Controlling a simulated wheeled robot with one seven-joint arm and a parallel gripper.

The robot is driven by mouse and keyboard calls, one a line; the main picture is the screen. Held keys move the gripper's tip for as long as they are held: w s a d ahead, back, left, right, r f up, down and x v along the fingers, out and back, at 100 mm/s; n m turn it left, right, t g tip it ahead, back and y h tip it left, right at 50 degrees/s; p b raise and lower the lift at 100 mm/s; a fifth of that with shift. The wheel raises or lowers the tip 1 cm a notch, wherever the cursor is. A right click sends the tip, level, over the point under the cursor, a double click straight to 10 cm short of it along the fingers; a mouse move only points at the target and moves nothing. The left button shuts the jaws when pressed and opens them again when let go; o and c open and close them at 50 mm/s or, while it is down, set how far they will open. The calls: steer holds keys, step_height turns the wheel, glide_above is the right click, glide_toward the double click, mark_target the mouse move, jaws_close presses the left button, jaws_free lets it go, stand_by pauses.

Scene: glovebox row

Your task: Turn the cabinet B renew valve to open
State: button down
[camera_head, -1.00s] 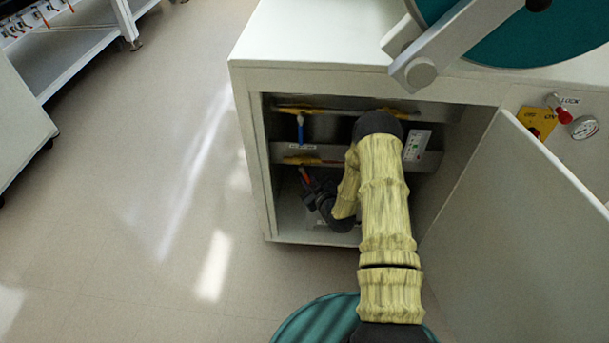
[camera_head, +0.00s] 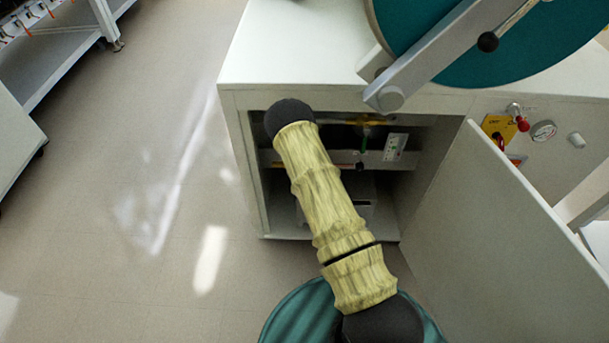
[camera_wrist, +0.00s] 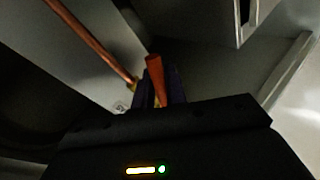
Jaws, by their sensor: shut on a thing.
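In the wrist view, my gripper (camera_wrist: 160,92) is shut on an orange-red valve handle (camera_wrist: 154,68), whose end sticks up between the dark fingers. A copper pipe (camera_wrist: 92,42) runs down to a brass fitting beside the fingers. In the head view, my arm reaches into the open cabinet (camera_head: 227,92) and hides the gripper and the held handle. A green valve handle (camera_head: 364,142) hangs from the upper pipe, to the right of the arm. The labels are too small to read, so I cannot tell which is the renew valve.
The cabinet door (camera_head: 500,225) stands open on the right. A white gauge card (camera_head: 395,147) is inside. A yellow switch plate (camera_head: 499,128) and a round gauge (camera_head: 543,130) are on the front panel. A teal round cover (camera_head: 490,45) is above.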

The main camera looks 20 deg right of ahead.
steer(key=shift+d+r+h, duration=0.15)
steer(key=shift+h, duration=0.15)
steer(key=c, duration=1.5)
jaws_free()
steer(key=shift+r, duration=0.1)
steer(key=shift+r, duration=0.1)
